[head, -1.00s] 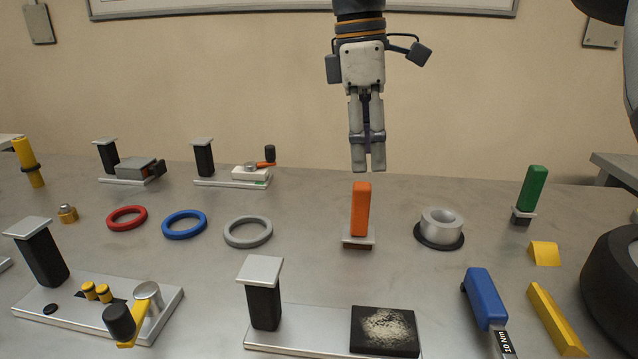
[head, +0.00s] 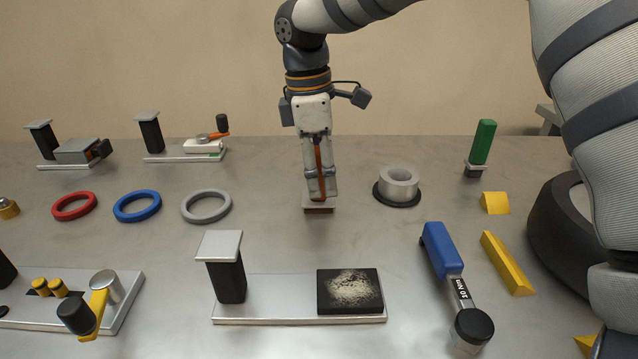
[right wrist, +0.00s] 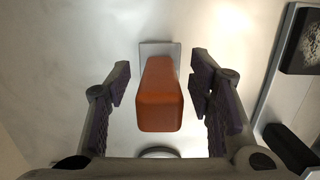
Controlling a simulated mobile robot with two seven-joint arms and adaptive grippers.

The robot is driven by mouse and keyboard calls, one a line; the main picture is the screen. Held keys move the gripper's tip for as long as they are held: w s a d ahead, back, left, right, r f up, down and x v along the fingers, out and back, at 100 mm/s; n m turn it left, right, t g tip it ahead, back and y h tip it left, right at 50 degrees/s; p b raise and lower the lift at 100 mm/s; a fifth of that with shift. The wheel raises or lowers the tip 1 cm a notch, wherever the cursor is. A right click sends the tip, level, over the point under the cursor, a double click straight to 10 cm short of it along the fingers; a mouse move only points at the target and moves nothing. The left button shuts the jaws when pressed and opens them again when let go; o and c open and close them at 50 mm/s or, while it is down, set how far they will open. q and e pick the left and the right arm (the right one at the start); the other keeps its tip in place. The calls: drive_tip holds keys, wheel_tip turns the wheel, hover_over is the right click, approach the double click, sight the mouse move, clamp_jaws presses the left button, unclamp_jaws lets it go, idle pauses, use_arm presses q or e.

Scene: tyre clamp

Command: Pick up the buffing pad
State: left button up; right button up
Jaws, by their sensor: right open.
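The buffing pad, which I take to be the upright orange handle on a flat grey base (head: 319,209), stands on the table at the middle back. My right gripper (head: 321,192) points down over it, with its open fingers on either side of the handle. In the right wrist view the orange handle (right wrist: 158,98) sits between the two fingers, with a visible gap on both sides. The fingers hide part of the handle in the head view. My left gripper is not in view.
A grey ring (head: 206,206) lies to the left and a tape-like roll (head: 398,186) to the right. In front stands a metal plate with a black post (head: 228,275) and a dusty black square (head: 350,291). A blue-handled tool (head: 441,250) lies front right.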

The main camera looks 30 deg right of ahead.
clamp_jaws()
drive_tip(key=shift+r, duration=0.25)
wheel_tip(320, 180, up, 3)
drive_tip(key=shift+w+f, duration=0.1)
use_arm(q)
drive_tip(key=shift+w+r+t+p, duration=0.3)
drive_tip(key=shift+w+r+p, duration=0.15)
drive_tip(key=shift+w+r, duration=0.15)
use_arm(e)
drive_tip(key=s+a+r, duration=0.7)
drive_tip(key=s+r, duration=0.2)
drive_tip(key=s, duration=0.3)
drive_tip(key=shift+a+r, duration=0.15)
drive_tip(key=shift+r, duration=0.2)
